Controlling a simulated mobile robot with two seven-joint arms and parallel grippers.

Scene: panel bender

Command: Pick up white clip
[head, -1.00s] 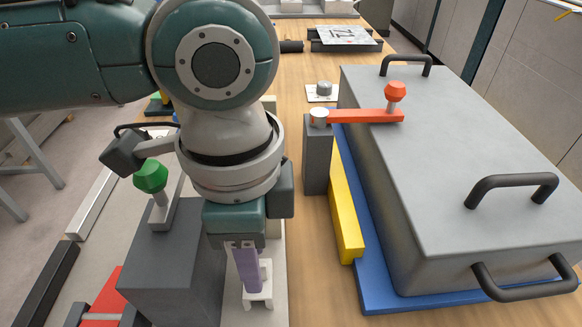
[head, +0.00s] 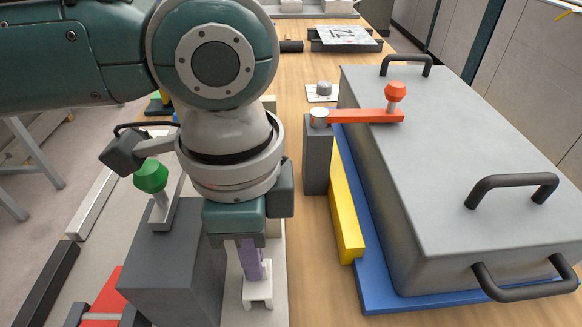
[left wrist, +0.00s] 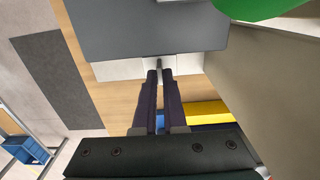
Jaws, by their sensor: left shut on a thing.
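The white clip (head: 258,293) stands upright at the lower middle of the head view, just right of a dark grey block. My left gripper (head: 254,275) points down at it from above, with purple fingers shut on the clip's upper part. In the left wrist view, the two dark purple fingers (left wrist: 159,76) are close together with a thin grey piece between their tips. The fingers hide part of the clip. My right gripper is in neither view.
The dark grey block (head: 170,275) with a green-knobbed clamp (head: 151,177) is close on the left.

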